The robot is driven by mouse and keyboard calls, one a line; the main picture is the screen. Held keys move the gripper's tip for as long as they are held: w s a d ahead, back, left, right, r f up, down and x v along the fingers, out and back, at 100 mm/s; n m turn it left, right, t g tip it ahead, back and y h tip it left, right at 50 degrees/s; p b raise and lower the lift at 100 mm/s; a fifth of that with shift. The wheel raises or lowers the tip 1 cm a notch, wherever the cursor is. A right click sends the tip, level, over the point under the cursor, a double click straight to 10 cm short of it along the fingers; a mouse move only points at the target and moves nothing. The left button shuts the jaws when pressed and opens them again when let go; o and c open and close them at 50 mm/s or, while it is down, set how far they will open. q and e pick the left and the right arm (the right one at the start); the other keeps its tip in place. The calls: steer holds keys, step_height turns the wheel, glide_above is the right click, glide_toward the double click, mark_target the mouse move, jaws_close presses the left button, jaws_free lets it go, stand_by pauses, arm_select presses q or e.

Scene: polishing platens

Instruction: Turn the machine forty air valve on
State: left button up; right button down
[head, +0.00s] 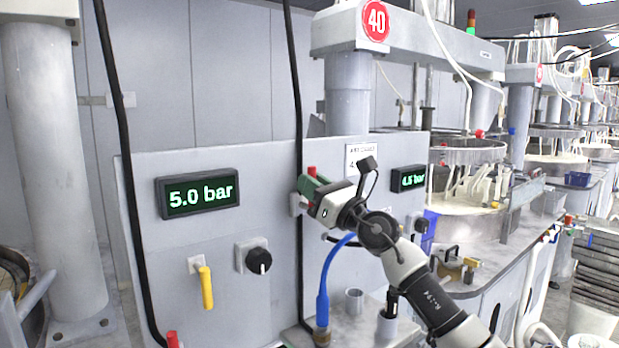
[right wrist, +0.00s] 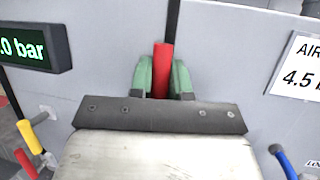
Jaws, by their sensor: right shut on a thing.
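The red valve handle (head: 311,171) sits on the black hose at the front of the machine marked 40 (head: 376,20). My right gripper (head: 310,186) is shut on this handle. In the right wrist view the red handle (right wrist: 162,68) stands upright between the two green fingers, in line with the black hose above it. The valve body is hidden behind my gripper. My left gripper is not in view.
The grey panel carries a 5.0 bar display (head: 198,193), a yellow handle (head: 206,286), a black knob (head: 258,260) and a 4.5 bar display (head: 408,179). A blue hose (head: 324,290) rises below my gripper. Another red handle (head: 172,339) is at lower left.

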stand_by(0.3)
steer(key=c, duration=1.1)
jaws_free()
steer(key=shift+w, duration=0.1)
steer(key=shift+d, duration=0.1)
steer(key=v, duration=1.1)
steer(key=shift+m, duration=0.3)
